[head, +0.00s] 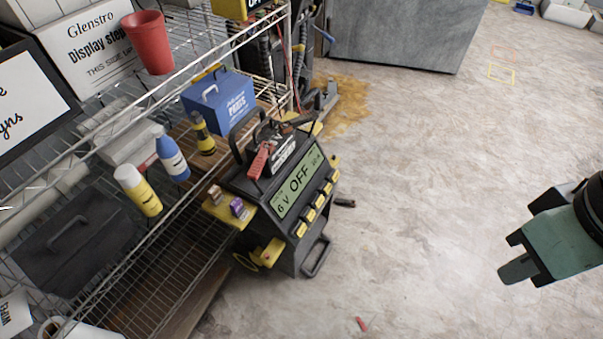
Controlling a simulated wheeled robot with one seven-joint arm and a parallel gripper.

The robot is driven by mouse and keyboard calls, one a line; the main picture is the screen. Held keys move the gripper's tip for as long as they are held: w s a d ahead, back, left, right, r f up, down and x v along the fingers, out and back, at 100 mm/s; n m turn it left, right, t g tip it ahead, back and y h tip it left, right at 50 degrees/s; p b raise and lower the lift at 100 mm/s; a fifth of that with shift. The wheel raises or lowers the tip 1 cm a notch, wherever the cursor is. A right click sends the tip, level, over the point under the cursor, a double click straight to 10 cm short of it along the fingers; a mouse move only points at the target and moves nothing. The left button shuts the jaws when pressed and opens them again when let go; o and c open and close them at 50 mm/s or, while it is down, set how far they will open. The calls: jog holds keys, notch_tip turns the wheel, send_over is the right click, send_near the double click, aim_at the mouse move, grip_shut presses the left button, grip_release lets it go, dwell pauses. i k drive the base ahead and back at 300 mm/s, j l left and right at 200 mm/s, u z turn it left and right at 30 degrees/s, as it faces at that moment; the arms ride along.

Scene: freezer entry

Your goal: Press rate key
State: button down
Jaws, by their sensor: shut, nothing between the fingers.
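A dark battery charger (268,215) stands on the floor beside the shelf. Its greenish display (299,181) reads "6 V", "OFF" and what looks like "10 A". A row of several yellow keys (318,202) runs along the edge below the display. Their labels are too small to read, so I cannot tell which is the rate key. My gripper (512,268) is at the right edge of the head view, shut and empty. It is well to the right of the charger, touching nothing, with clear floor between them.
Red and black clamps (259,160) lie on the charger's top. A wire shelf (185,245) close on the left holds bottles, a blue box (220,101) and a red cup (149,42). A grey cabinet (398,30) stands behind. Small debris (361,324) lies on the floor.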

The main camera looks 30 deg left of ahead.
aim_at(310, 216)
jog(key=i+l, duration=0.1)
jog(key=l, duration=0.25)
jog(key=i+l, duration=0.15)
jog(key=l, duration=0.25)
jog(key=i+l, duration=0.1)
jog(key=l, duration=0.25)
jog(key=l+u, duration=0.1)
jog(key=u, duration=0.35)
jog(key=l+u, duration=0.1)
jog(key=u, duration=0.4)
jog(key=l+u, duration=0.1)
jog(key=u, duration=0.35)
jog(key=l+u, duration=0.1)
jog(key=u, duration=0.35)
